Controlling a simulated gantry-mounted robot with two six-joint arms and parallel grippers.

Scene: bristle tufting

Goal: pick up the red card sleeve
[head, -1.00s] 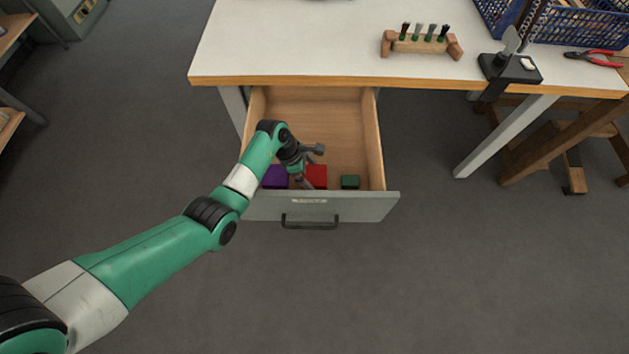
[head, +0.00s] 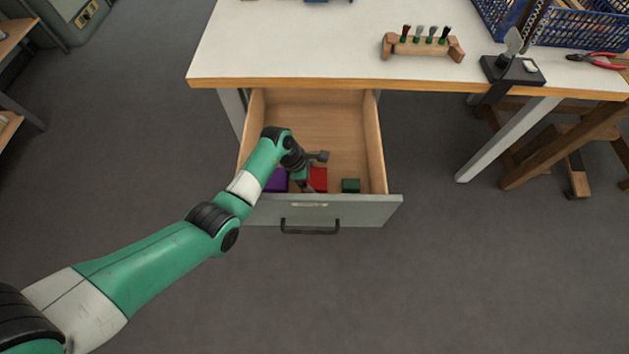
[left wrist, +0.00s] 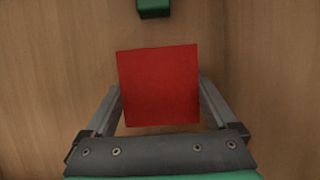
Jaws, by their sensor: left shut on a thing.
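The red card sleeve (head: 318,180) is a flat-topped red block near the front of the open drawer (head: 322,209), partly hidden by my arm in the head view. In the left wrist view the red card sleeve (left wrist: 158,86) lies between the two fingers of my left gripper (left wrist: 160,92), one finger along each side. My left gripper (head: 305,184) is shut on it, down in the drawer. The fingertips are largely hidden by the sleeve in the wrist view. My right gripper is not in view.
A purple block (head: 277,181) lies left of the sleeve and a green block (head: 351,185) lies right of it; the green block also shows in the left wrist view (left wrist: 154,8). Drawer walls stand close around. The drawer's back part is empty. The bench top (head: 300,45) overhangs behind.

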